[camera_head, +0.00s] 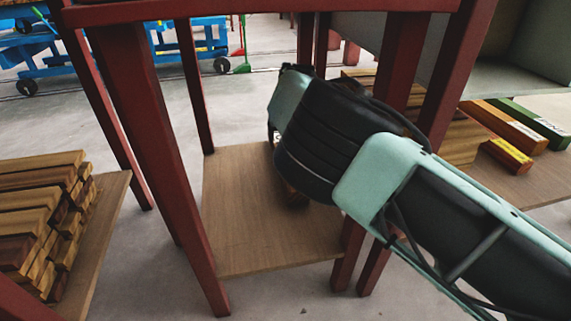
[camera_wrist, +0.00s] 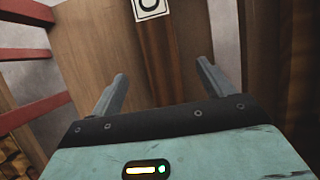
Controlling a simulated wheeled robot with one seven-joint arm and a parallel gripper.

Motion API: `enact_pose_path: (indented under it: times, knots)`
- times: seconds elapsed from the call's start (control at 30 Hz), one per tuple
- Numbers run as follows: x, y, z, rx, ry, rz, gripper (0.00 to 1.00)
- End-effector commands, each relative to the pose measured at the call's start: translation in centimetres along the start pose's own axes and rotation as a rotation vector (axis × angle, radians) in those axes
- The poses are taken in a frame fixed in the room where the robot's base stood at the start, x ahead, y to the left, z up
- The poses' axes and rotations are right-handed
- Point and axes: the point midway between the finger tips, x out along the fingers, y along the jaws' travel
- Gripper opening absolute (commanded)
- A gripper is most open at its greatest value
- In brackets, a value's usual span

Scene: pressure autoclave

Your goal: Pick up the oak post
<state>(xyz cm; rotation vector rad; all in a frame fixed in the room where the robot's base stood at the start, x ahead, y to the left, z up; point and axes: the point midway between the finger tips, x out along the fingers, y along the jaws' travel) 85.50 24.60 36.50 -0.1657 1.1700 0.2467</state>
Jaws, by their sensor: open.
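A brown wooden post (camera_wrist: 158,48) with a white label (camera_wrist: 150,8) at its far end lies between the fingers of my gripper (camera_wrist: 162,70) in the wrist view. I take it to be the oak post. My gripper is open, with one finger on each side of the post and visible space beside it. Its near part is hidden by the gripper body. In the head view, my arm covers the gripper and most of the post. A small brown piece (camera_head: 292,194) shows under the arm, above the wooden shelf board (camera_head: 255,225).
Red frame legs (camera_head: 165,150) and a red top beam (camera_head: 260,10) surround the shelf closely. Stacked timber (camera_head: 40,210) lies at left. Orange (camera_head: 510,125), green (camera_head: 530,118) and yellow (camera_head: 507,154) labelled posts lie at right. Blue carts (camera_head: 130,50) stand behind.

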Motion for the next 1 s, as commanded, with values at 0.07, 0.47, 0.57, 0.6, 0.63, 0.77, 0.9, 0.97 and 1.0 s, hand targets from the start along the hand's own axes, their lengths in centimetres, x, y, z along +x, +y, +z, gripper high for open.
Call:
enact_pose_path:
  times: [0.07, 0.47, 0.57, 0.6, 0.63, 0.77, 0.9, 0.97, 1.0]
  knots:
    - [2.5, -0.1, -0.3, -0.001, 0.0, -0.002, 0.8]
    - [6.4, 0.0, 0.0, 0.0, 0.0, 0.0, 0.8]
    - [7.7, -0.1, -0.1, 0.0, 0.0, 0.0, 0.8]
    - [8.5, -0.1, -0.2, -0.001, 0.0, -0.001, 0.8]
    - [9.1, -0.1, -0.2, -0.002, 0.0, -0.001, 0.8]
    - [10.9, -0.1, -0.1, -0.002, -0.001, 0.0, 0.8]
    - [11.9, 0.0, -0.1, -0.001, -0.001, 0.001, 0.8]
    - [12.0, 0.0, 0.0, -0.001, 0.0, 0.001, 0.8]
    - [11.9, 0.0, 0.0, 0.0, 0.0, 0.001, 0.8]
